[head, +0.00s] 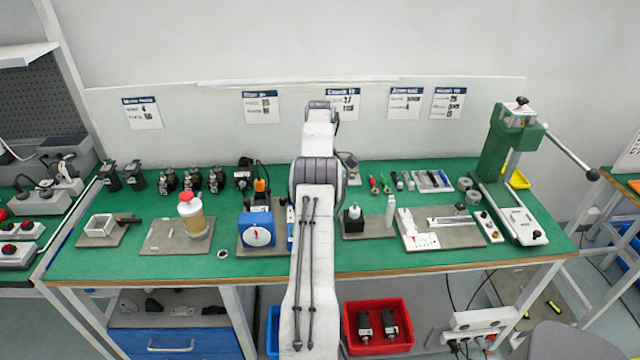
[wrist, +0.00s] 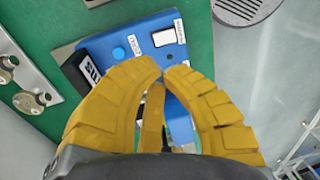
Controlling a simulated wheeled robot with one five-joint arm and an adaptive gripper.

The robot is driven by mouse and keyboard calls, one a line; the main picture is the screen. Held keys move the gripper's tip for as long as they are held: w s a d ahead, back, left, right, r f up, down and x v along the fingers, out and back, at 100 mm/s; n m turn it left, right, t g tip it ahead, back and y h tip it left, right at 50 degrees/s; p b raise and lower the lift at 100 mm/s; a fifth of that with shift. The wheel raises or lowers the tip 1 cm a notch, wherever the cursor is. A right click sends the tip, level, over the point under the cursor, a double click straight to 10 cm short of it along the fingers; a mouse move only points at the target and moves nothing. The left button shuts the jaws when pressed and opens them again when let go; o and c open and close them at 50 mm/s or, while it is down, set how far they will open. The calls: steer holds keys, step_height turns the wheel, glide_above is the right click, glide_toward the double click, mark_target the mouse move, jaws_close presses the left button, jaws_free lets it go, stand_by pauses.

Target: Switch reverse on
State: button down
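A blue control box (wrist: 147,24) lies in front of my gripper in the wrist view. On it are a white rectangular switch (wrist: 168,37) and a round light-blue button (wrist: 118,53), each beside a small label too blurred to read surely. A black part with white characters (wrist: 88,70) is at its left end. My gripper (wrist: 163,71) has yellow fingers with tips together, below the white switch in the picture; contact with the box cannot be told. In the head view my arm hides the gripper; a narrow blue strip (head: 290,228) shows beside the arm.
A blue device with a white dial (head: 258,234) stands left of my arm on the green bench (head: 330,262). A metal plate with round fittings (wrist: 30,85) is left in the wrist view. A grey round grille (wrist: 243,8) is at its top right.

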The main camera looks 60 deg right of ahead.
steer(key=shift+w+d+r+p, duration=0.15)
steer(key=shift+r+p, duration=0.65)
steer(key=shift+r, duration=0.95)
steer(key=c, duration=1.9)
jaws_free()
jaws_close()
steer(key=shift+s+a+r+b, duration=0.35)
steer(key=shift+a+r+b, duration=0.1)
steer(key=shift+b, duration=0.95)
steer(key=shift+f, duration=0.15)
